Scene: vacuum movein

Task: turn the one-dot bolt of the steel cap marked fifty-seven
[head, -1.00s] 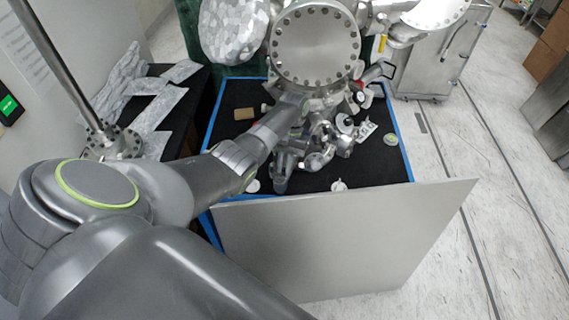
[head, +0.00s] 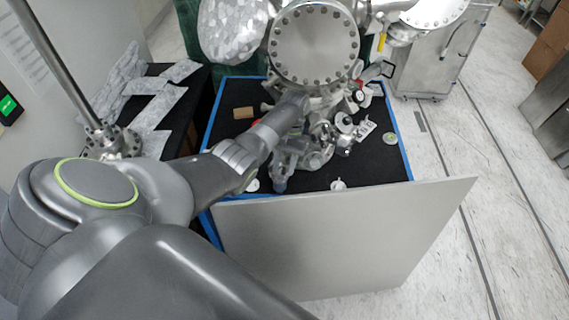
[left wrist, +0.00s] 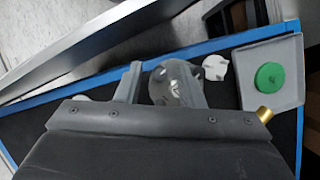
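My left gripper (left wrist: 165,85) shows in the left wrist view with its two fingers apart. A rounded grey metal piece (left wrist: 173,84) with small dark marks lies between or just beyond the fingers; I cannot tell whether it is touched. In the head view my left arm reaches over the black table, and the gripper end is mixed in with shiny metal fittings (head: 308,158). A large round steel cap (head: 315,46) ringed with bolts faces me on the chamber behind. No number or dot mark is readable. My right gripper is not seen.
The black table (head: 375,172) has a blue edge and a grey panel (head: 340,240) in front. A tan block (head: 243,113) lies at left.

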